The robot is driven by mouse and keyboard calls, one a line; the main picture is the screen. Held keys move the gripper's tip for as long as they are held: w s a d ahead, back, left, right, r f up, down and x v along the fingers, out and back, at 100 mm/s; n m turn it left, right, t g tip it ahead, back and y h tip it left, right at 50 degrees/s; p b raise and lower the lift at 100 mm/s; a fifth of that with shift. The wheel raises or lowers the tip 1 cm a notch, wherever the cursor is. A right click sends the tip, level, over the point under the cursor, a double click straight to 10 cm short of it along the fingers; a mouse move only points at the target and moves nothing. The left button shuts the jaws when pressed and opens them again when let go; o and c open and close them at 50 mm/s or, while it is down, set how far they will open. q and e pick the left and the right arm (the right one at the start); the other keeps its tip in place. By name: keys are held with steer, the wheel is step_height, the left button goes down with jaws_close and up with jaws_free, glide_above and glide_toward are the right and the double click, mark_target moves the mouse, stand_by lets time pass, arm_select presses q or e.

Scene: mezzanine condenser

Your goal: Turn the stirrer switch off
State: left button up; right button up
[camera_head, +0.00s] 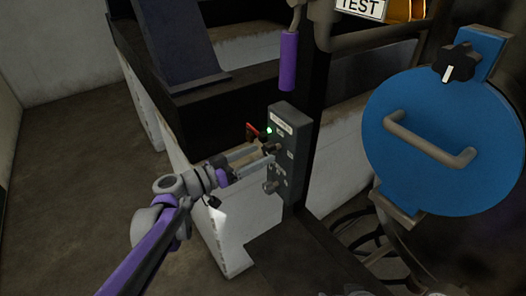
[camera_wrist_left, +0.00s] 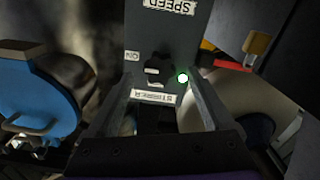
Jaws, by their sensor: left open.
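The grey control box (camera_head: 294,150) is on a dark post, with a lit green lamp (camera_head: 268,130) on its face. In the left wrist view the box shows upside down, with the black stirrer switch (camera_wrist_left: 158,66) between the "STIRRER" label (camera_wrist_left: 153,97) and the "SPEED" label. My left gripper (camera_head: 264,156) is open at the box face. In the wrist view its fingertips flank the switch; contact cannot be told.
A red-handled part (camera_head: 252,131) is beside the box. A purple handle (camera_head: 289,62) hangs above it. A blue round cover (camera_head: 440,140) with a bar handle and black knob stands to the right. Open floor (camera_head: 60,180) is at the left.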

arm_select(q)
steer(key=shift+x, duration=1.2)
jaws_close()
